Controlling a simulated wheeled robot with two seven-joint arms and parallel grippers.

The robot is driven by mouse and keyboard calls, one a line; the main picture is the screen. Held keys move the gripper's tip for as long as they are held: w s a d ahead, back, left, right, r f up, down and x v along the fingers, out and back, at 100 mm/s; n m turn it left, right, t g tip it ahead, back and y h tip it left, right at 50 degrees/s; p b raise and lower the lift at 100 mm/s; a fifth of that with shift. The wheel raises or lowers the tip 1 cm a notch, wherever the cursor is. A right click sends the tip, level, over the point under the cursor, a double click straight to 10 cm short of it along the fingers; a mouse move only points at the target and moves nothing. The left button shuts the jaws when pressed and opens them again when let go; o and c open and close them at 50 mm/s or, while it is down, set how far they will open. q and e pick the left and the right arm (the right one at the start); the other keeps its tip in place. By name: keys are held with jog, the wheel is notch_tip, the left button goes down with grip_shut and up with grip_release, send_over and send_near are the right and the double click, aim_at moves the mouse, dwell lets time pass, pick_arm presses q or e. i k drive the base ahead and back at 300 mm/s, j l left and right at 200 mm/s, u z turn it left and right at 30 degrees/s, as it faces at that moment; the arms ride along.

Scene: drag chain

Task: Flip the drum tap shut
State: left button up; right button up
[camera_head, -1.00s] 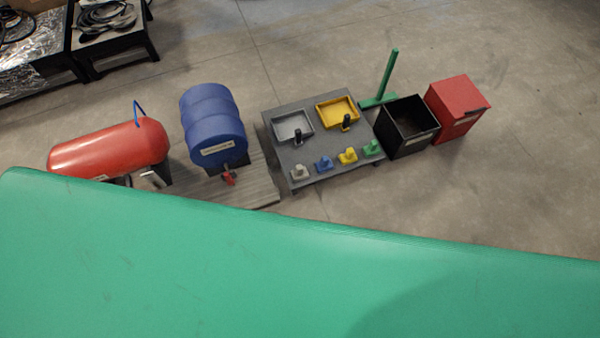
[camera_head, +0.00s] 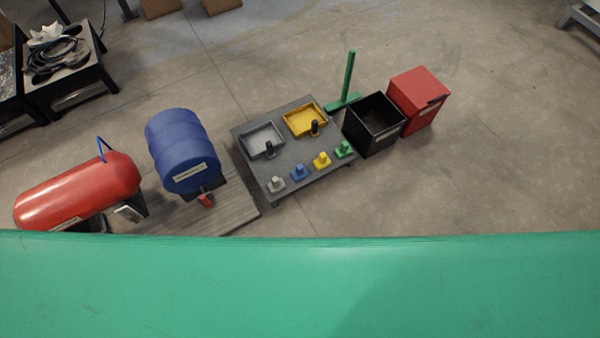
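The blue drum (camera_head: 183,150) lies on its side on a low stand over a grey slatted platform (camera_head: 232,211), left of centre. Its labelled end faces toward me. A small red tap (camera_head: 206,200) sits at the lower edge of that end. It is too small to tell how its handle is turned. Neither of my grippers is in view.
A large green surface (camera_head: 300,285) fills the bottom of the view. A red tank (camera_head: 80,190) lies left of the drum. A grey table (camera_head: 310,170) with trays and small coloured pieces, a black bin (camera_head: 374,125) and a red box (camera_head: 418,101) stand right.

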aim_at(208, 204)
jog(key=u, duration=1.2)
